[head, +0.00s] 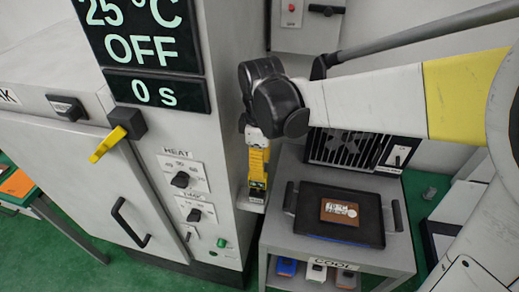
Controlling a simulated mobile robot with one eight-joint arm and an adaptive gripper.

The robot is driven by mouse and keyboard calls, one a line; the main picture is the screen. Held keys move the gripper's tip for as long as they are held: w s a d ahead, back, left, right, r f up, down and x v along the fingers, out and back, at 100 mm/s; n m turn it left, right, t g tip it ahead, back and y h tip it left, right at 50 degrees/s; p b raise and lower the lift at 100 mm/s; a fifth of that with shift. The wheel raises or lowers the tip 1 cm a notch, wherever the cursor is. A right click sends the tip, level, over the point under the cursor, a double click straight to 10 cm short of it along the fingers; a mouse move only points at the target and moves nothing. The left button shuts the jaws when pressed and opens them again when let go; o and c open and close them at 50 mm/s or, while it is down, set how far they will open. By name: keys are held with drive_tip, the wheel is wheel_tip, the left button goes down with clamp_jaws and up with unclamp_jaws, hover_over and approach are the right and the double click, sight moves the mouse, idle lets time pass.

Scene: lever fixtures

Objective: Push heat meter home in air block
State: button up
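My arm reaches in from the right, and its dark wrist hangs just right of the oven cabinet. Below the wrist is an upright yellow and black piece (257,168), close to the cabinet's side wall. I cannot tell whether it is part of my gripper or a heat meter held in it. My fingertips cannot be made out. A pale ledge (250,206) shows just under its lower end. No air block can be clearly identified. A dark slatted fan unit (345,149) stands to the right, behind the tray.
The oven cabinet (220,130) shows 25 °C, OFF and 0 s; its yellow-handled lever (107,145) is on the front. A cart (272,235) marked COOL carries a black tray (310,225) with a brown block (339,211). Several small coloured items lie on its lower shelf.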

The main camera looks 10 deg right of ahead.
wheel_tip(320, 180, up, 4)
drive_tip(key=shift+r, duration=0.25)
drive_tip(key=s+d+f+m+t+b, duration=0.7)
drive_tip(key=s+d+f+m+b, duration=0.2)
drive_tip(key=m, duration=0.5)
drive_tip(key=s+d+b, duration=0.1)
drive_tip(key=d+b, duration=0.1)
drive_tip(key=d, duration=0.1)
drive_tip(key=shift+s+d+f, duration=0.15)
drive_tip(key=shift+s+d, duration=0.1)
drive_tip(key=shift+d, duration=0.15)
